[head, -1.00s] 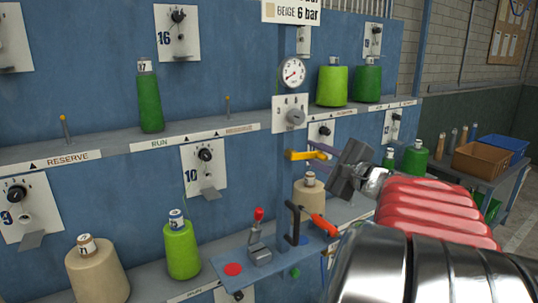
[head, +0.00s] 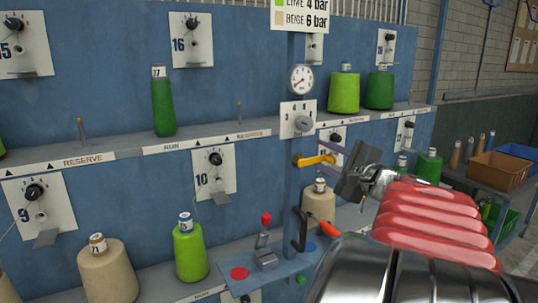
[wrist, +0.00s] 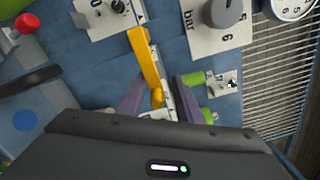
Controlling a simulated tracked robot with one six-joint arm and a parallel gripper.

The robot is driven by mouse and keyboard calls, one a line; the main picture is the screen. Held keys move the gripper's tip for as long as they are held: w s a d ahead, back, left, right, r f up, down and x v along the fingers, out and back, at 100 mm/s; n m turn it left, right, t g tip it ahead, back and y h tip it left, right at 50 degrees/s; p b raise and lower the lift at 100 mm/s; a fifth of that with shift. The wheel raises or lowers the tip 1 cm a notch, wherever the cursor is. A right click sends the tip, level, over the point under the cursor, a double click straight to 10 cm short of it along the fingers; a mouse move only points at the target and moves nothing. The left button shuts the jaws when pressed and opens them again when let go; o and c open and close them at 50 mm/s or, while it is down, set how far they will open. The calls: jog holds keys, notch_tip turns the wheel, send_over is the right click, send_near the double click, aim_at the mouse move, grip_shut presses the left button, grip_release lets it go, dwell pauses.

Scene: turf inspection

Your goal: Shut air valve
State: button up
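The air valve shows as a yellow lever (head: 316,160) on the blue post, lying about level in the head view. In the wrist view the yellow lever (wrist: 146,62) runs down from its pivot, and its free end lies between my fingers. My gripper (wrist: 159,88) is open, with one purple-grey finger on each side of the lever and gaps visible on both sides. In the head view my gripper (head: 323,154) reaches the lever from the right. Whether a finger touches the lever is not clear.
A regulator knob (head: 304,123) and pressure gauge (head: 301,79) sit above the lever. Below is a small blue shelf (head: 245,287) with a red-knobbed toggle (head: 265,238) and black hook handle (head: 301,230). A beige cone (head: 319,205) stands behind. Shelves with yarn cones (head: 163,107) line the wall.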

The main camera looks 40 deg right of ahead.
jog(key=shift+f, duration=0.1)
jog(key=shift+s, duration=0.1)
jog(key=shift+s, duration=0.2)
jog(key=s+a, duration=0.2)
jog(key=s, duration=1.1)
jog(key=shift+a, duration=0.35)
